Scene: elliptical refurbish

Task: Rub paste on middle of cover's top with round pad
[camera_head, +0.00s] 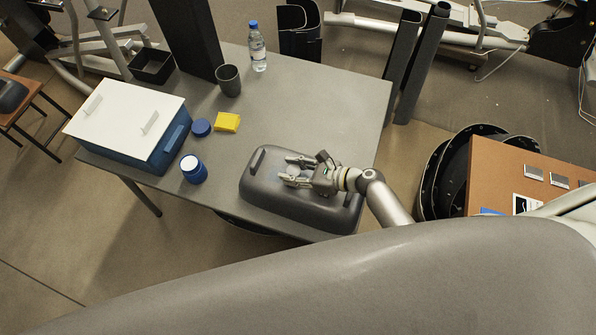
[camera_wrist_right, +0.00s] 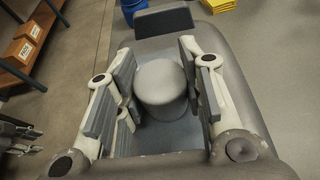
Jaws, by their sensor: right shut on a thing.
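The grey cover (camera_head: 262,191), a rounded oblong shell with a dark upright handle at its left end, lies near the table's front edge. My right gripper (camera_head: 287,170) is over the middle of its top. In the right wrist view the gripper (camera_wrist_right: 163,95) has its fingers on either side of a round grey pad (camera_wrist_right: 161,82) and is shut on it. The pad is at the cover's top; I cannot tell whether it touches. A paler bluish area (camera_wrist_right: 176,137) shows on the cover around the pad. My left gripper is not in view.
A blue-and-white jar (camera_head: 194,170), a blue lid (camera_head: 201,127) and a yellow sponge (camera_head: 227,122) sit left of the cover. A white-lidded blue box (camera_head: 125,112), a dark cup (camera_head: 228,80) and a bottle (camera_head: 257,48) stand farther back. The table's (camera_head: 345,110) back right is clear.

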